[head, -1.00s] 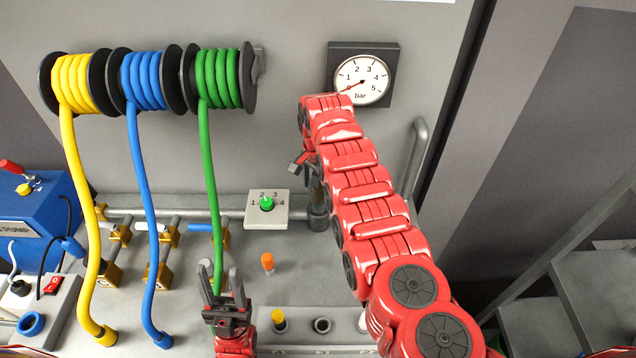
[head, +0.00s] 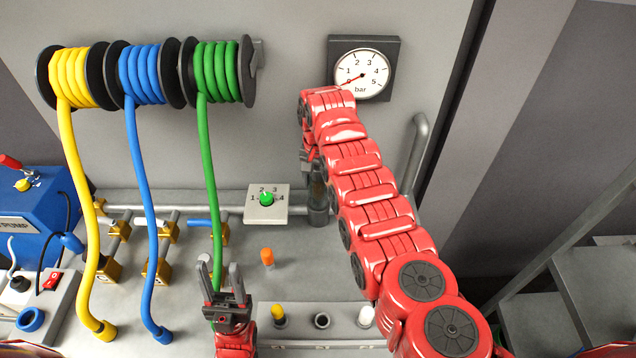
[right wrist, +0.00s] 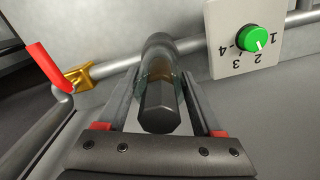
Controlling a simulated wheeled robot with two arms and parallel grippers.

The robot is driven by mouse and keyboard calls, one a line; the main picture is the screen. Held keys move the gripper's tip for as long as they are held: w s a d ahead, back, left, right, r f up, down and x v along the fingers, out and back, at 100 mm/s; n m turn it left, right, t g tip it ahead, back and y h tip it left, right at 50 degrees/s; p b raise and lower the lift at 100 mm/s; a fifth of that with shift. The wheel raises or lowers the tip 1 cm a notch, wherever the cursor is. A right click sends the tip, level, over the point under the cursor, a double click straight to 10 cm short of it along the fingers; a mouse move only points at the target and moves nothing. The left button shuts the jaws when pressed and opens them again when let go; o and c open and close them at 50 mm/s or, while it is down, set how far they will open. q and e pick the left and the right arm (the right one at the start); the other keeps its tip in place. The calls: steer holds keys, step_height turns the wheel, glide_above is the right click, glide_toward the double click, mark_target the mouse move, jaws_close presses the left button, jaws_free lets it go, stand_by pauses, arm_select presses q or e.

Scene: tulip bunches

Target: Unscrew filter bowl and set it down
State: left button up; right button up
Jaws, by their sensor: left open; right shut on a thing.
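The filter bowl (head: 318,196) is a dark, see-through cylinder hanging upright from the grey pipe, left of my right arm. In the right wrist view its hexagonal grey end (right wrist: 160,108) faces the camera and its tinted wall shows behind. My right gripper (right wrist: 160,82) is shut on the bowl, one finger on each side. In the head view this gripper is mostly hidden behind my arm. My left gripper (head: 221,272) is open and empty, fingers up, in front of the green hose (head: 213,200).
A holder strip (head: 346,322) with yellow and white pegs and an empty hole stands at the front. An orange peg (head: 267,257) stands on the bench. A green dial (head: 267,199) is beside the filter. The gauge (head: 361,75) reads near zero. A red-handled valve (right wrist: 52,65) is close by.

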steer(key=shift+n, duration=0.3)
steer(key=shift+f+n+b, duration=0.1)
steer(key=shift+n+b, duration=0.3)
steer(key=shift+n, duration=0.7)
steer(key=o, duration=1.5)
